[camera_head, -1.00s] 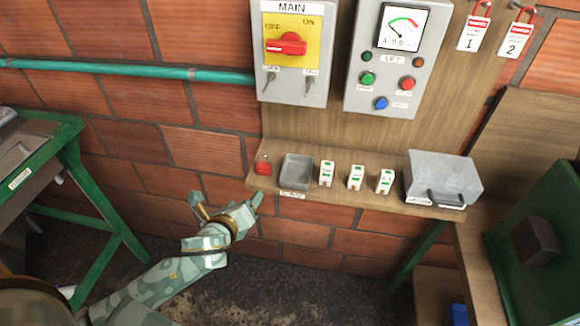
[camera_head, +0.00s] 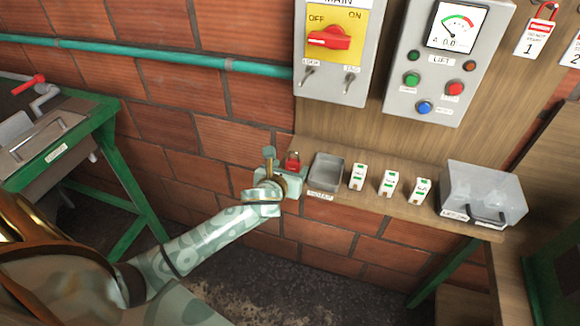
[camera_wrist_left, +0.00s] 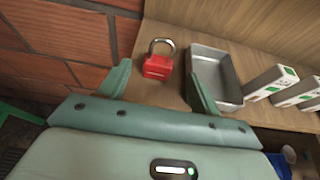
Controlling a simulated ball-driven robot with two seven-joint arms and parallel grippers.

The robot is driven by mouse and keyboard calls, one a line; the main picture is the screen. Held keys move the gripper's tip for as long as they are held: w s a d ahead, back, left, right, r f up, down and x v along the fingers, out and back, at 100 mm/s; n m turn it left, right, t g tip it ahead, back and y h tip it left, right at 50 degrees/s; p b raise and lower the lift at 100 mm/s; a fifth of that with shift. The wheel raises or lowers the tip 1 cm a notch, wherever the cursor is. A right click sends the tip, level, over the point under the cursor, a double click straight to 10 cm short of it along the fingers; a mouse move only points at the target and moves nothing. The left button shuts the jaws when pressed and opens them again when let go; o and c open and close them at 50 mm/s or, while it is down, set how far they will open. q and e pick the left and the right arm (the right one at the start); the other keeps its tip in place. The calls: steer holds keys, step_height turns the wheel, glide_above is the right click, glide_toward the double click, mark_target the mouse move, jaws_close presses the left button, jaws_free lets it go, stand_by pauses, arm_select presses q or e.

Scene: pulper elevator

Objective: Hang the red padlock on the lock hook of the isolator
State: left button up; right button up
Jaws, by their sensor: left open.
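The red padlock (camera_head: 293,162) stands upright at the left end of the wooden shelf (camera_head: 380,207), its metal shackle up. In the left wrist view the padlock (camera_wrist_left: 158,65) shows just beyond and between the two fingers. My left gripper (camera_head: 283,162) is open at the shelf's left edge, its fingers to either side of the padlock's line, with nothing held. It also shows in the left wrist view (camera_wrist_left: 158,82). The grey isolator box (camera_head: 335,80) with a red handle (camera_head: 328,38) on a yellow plate is above. Two small hooks (camera_head: 309,76) hang under the plate. My right gripper is out of view.
A grey metal tray (camera_head: 325,173) sits right beside the padlock. A green pipe (camera_head: 180,61) crosses the brick wall. The LIFT panel (camera_head: 440,60) is right of the isolator.

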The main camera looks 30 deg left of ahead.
mark_target(292, 165)
arm_select(q)
steer(key=b+x, duration=0.1)
steer(key=x, duration=0.3)
steer(key=shift+w+a+f, duration=0.25)
steer(key=shift+f, duration=0.1)
steer(key=shift+w+b, duration=0.3)
steer(key=shift+w, duration=0.05)
steer(key=shift+s, duration=0.1)
steer(key=shift+c, duration=0.6)
steer(key=c, duration=1)
steer(key=shift+a+r, duration=0.1)
